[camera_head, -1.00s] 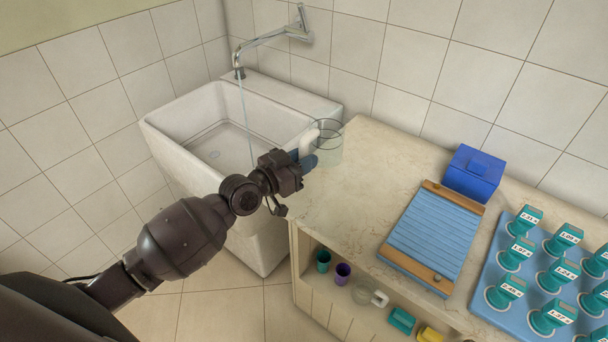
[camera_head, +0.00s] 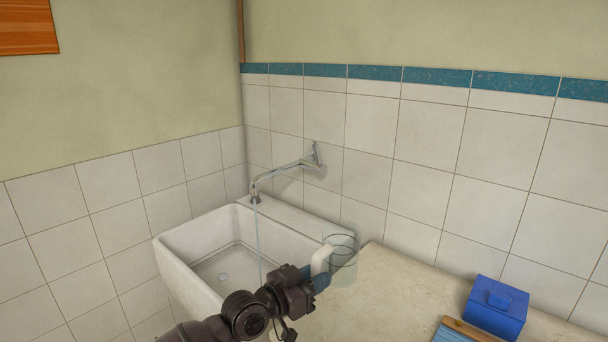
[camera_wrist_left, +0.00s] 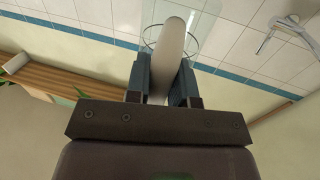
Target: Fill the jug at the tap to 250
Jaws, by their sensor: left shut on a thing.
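The clear jug (camera_head: 342,262) with a white handle is at the right rim of the sink, beside the counter's left end. My left gripper (camera_head: 318,274) is shut on the jug's handle; the left wrist view shows the handle (camera_wrist_left: 172,55) between the two blue fingers (camera_wrist_left: 160,82). The tap (camera_head: 285,175) is on the tiled wall, and a thin stream of water (camera_head: 257,232) runs from its spout into the sink. The jug is to the right of the stream, apart from it. I cannot read a water level or marks on the jug. My right gripper is out of view.
The white sink (camera_head: 175,262) stands in the corner. The pale counter (camera_head: 400,295) is to its right, with a blue box (camera_head: 497,307) and part of a blue ridged board (camera_head: 452,333). The counter's left part is clear.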

